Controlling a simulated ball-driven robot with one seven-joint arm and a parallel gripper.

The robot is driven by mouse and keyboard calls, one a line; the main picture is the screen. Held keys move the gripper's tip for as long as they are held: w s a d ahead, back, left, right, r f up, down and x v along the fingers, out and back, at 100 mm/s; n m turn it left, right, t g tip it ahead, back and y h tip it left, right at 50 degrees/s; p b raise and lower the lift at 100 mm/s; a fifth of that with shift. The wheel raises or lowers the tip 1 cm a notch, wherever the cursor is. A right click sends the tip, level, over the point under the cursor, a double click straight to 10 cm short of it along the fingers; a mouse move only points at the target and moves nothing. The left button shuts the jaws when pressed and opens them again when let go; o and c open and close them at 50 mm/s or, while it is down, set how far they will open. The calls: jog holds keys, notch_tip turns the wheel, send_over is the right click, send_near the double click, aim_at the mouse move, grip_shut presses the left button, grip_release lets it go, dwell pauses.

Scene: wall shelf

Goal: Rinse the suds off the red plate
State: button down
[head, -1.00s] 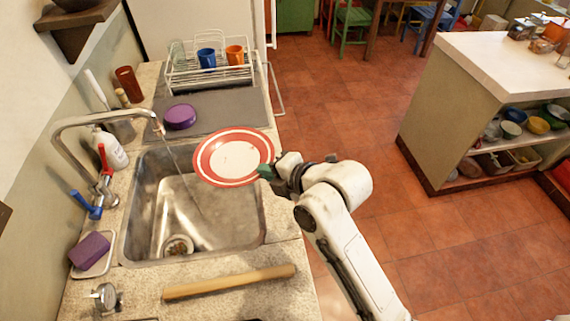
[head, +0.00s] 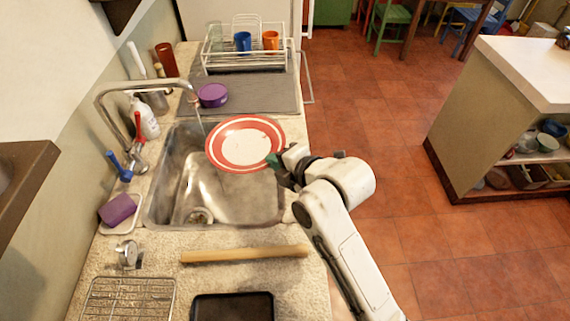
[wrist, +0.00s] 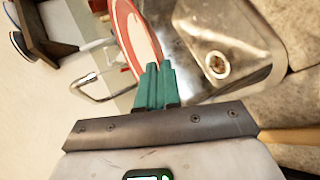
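The red plate (head: 245,143) has a red rim with a thin white ring and a pale middle. It hangs over the back right of the sink (head: 232,205). My gripper (head: 274,160) is shut on its near right rim; the green fingers also show in the wrist view (wrist: 158,88) against the plate (wrist: 128,30). The tap (head: 140,84) runs a thin stream of water (head: 201,122) by the plate's left edge; I cannot tell whether it touches the plate. Suds cannot be made out clearly at this size.
A purple tub (head: 213,95) sits on the grey drainboard (head: 262,95) behind the sink, before a rack (head: 222,62) with cups. A rolling pin (head: 243,255) and dark tray (head: 233,307) lie in front. A purple sponge (head: 117,209) is at left.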

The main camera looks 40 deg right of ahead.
jog(key=b, duration=0.3)
send_near(237, 147)
jog(key=shift+w+f, duration=1.5)
jog(key=shift+f, duration=0.2)
jog(key=shift+w+a+f+b, duration=0.15)
jog(key=shift+w+a, duration=0.15)
jog(key=shift+w, duration=0.3)
jog(key=shift+w+a+f+b, duration=0.15)
jog(key=shift+w+a, duration=0.15)
jog(key=shift+w, duration=0.35)
jog(key=shift+w+a+b, duration=0.15)
jog(key=shift+w+a, duration=0.15)
jog(key=shift+w, duration=0.3)
jog(key=shift+d, duration=0.1)
jog(key=shift+w+d, duration=0.25)
jog(key=shift+d, duration=0.2)
jog(key=shift+s+p, duration=0.15)
jog(key=shift+p, duration=0.15)
jog(key=shift+s+d+p, duration=0.45)
jog(key=shift+s+d, duration=0.15)
jog(key=shift+s, duration=0.55)
jog(key=shift+s+d+p, duration=0.5)
jog(key=shift+s+d, duration=0.1)
jog(key=shift+s, duration=0.55)
jog(key=shift+s+d+p, duration=0.45)
jog(key=shift+s+d, duration=0.15)
jog(key=shift+s, duration=0.55)
